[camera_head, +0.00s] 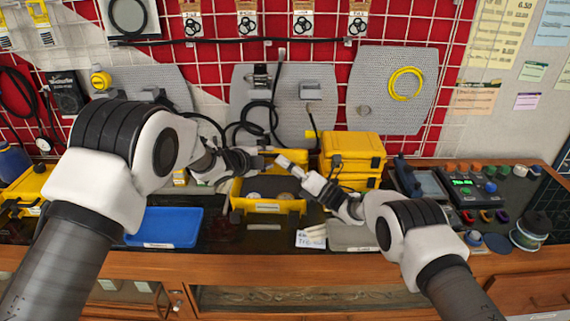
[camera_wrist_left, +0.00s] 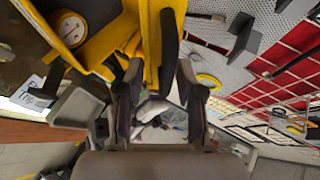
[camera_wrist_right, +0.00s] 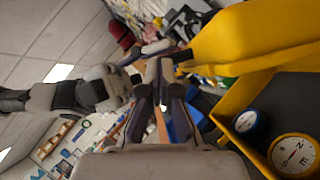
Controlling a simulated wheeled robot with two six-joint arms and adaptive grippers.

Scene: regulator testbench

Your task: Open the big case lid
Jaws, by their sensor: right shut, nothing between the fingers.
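The big yellow case (camera_head: 268,206) stands in the middle of the bench with its dark inside and round gauges showing. Its yellow lid (camera_head: 297,156) is raised at the back, partly hidden by my grippers. The right wrist view shows the lid (camera_wrist_right: 255,38) tilted up above the gauges (camera_wrist_right: 291,154). My left gripper (camera_wrist_left: 158,72) is open at the lid's edge, with yellow and black parts of the lid beyond and between its fingertips. Contact is unclear. My right gripper (camera_wrist_right: 166,62) is shut and empty, beside the lid and above the case.
Stacked smaller yellow cases (camera_head: 352,152) stand close on the right. A blue tray (camera_head: 165,227) lies at the left and a grey tray (camera_head: 352,237) at the front right. A device with a green display (camera_head: 468,187) is farther right. Pegboards with hoses hang behind.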

